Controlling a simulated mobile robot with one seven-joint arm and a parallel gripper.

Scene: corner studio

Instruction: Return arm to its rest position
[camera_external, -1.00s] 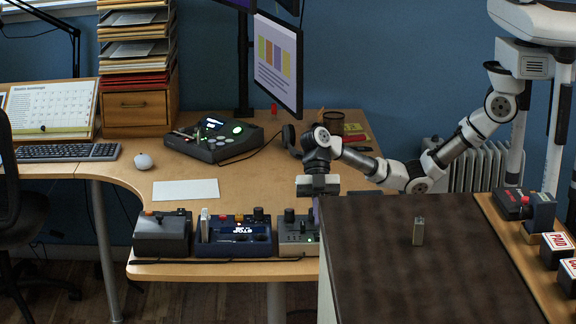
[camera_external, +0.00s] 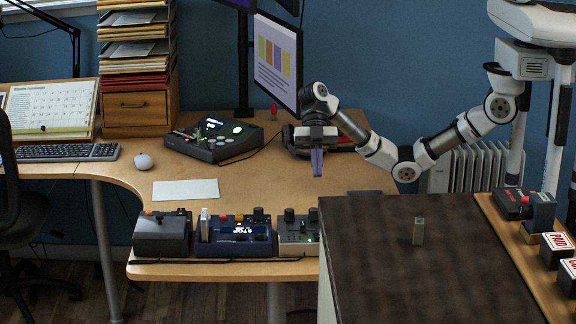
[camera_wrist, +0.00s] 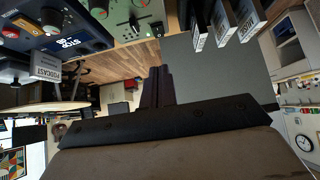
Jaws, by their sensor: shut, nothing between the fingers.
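My gripper (camera_external: 317,163) hangs at the end of my bent arm, pointing down above the right part of the wooden desk (camera_external: 240,185). Its fingers are shut with nothing between them. In the wrist view the dark closed fingers (camera_wrist: 157,88) reach up from the wide dark gripper body. My gripper is apart from the desk devices and from the dark-topped counter (camera_external: 400,285) at the front right.
A row of control boxes (camera_external: 235,236) lines the desk's front edge. A black console (camera_external: 212,138) and a monitor (camera_external: 278,65) stand further back. A small grey upright block (camera_external: 419,231) stands on the counter. A white radiator (camera_external: 472,168) is by the wall.

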